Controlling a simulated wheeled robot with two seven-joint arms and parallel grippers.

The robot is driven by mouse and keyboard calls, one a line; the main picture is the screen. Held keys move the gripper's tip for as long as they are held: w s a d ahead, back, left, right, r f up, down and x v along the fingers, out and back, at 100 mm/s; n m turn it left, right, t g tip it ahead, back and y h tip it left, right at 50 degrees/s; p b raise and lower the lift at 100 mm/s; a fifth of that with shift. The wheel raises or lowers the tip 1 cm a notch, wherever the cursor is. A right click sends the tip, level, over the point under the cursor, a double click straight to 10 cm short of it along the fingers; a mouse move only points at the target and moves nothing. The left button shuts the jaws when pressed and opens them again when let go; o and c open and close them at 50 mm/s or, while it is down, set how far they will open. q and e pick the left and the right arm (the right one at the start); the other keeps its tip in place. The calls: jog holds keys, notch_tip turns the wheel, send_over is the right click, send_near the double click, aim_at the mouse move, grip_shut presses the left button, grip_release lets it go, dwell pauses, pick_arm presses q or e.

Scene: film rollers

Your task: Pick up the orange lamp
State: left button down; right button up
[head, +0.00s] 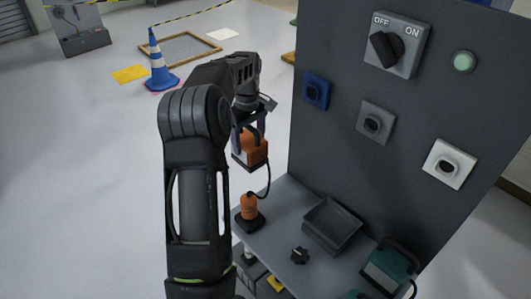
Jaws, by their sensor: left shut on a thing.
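The orange lamp (251,150) is a boxy orange body with dark parts, in the head view left of the grey panel. My left gripper (252,127) is shut on it from above and holds it up above the shelf. A black cord loops from the lamp down toward a smaller orange piece (249,207) on a dark base, which stands on the grey shelf (285,212). My arm hides part of the lamp's left side and the shelf's left edge. My right gripper is out of view.
The upright panel (335,45) carries an OFF/ON knob (386,49), several sockets and a green button (464,62). A blue cone (158,62) stands on open floor behind.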

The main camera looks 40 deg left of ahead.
pick_arm(q)
jog(key=shift+a+r, duration=0.1)
jog(key=shift+a, duration=1.15)
